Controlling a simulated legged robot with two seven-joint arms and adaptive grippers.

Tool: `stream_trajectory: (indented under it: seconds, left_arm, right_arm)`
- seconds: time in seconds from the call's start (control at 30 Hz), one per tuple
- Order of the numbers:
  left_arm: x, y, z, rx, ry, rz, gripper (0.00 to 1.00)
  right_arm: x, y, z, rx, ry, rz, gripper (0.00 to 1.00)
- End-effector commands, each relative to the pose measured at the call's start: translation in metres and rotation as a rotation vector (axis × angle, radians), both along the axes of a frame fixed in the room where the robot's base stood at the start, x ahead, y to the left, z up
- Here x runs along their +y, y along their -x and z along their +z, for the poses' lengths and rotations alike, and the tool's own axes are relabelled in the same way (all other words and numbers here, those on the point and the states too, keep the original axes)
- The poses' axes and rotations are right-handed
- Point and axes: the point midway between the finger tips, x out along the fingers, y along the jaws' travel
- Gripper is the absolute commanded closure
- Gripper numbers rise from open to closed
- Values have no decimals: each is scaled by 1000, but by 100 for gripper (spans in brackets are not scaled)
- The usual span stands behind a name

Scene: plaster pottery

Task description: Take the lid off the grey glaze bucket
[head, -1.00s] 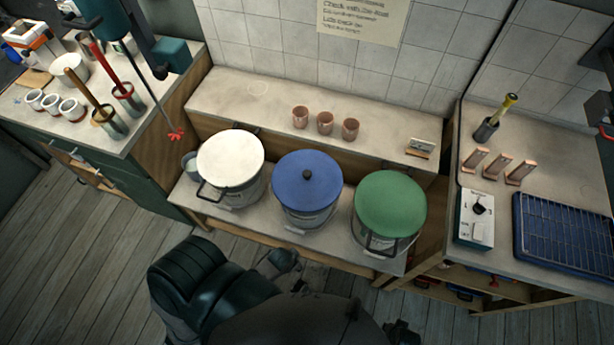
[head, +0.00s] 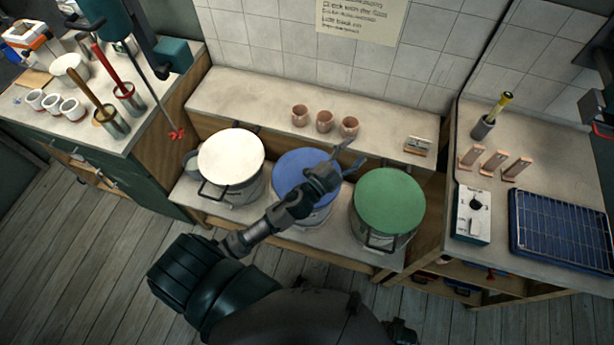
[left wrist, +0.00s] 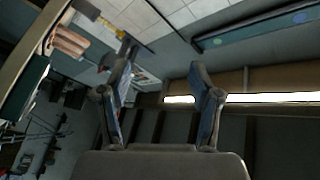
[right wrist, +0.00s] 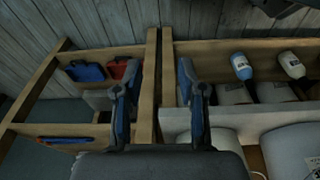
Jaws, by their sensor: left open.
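Three lidded buckets stand in a row in the head view. They have a white lid (head: 231,157), a blue lid (head: 293,165) and a green lid (head: 390,201). Their visible sides look pale grey, so I cannot tell which is the grey glaze bucket. My left gripper (head: 354,154) is open and empty above the right part of the blue lid. Its arm hides that lid's middle and knob. The left wrist view shows the parted fingers (left wrist: 163,72) with nothing between them. My right gripper (right wrist: 158,72) is open and empty in the right wrist view.
Three small terracotta cups (head: 324,121) stand on the ledge behind the buckets. A left counter (head: 150,100) holds tool jars and white cups. A right counter holds a control box (head: 473,216) and blue rack (head: 560,231). The right wrist view shows wooden shelving (right wrist: 90,130).

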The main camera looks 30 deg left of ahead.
Motion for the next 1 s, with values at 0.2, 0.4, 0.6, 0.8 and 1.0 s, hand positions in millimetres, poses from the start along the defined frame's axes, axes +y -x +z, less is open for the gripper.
stream_trajectory:
  seconds: [0.2,0.4,0.6,0.8,1.0]
  left_arm:
    - [-107,39,49,-462,-603,-667,36]
    - [-60,52,-41,-309,-1333,-1162,36]
    - [76,32,-70,190,-1834,-1300,36]
    - [141,28,-62,479,-1986,-1283,36]
    - [145,25,-98,505,-1993,-1289,36]
  right_arm:
    - [-7,48,-82,46,5,9,60]
    - [-16,106,-137,81,11,18,60]
    - [-25,153,-164,104,14,23,60]
    - [-29,172,-171,110,16,26,60]
    - [-30,176,-172,114,16,26,60]
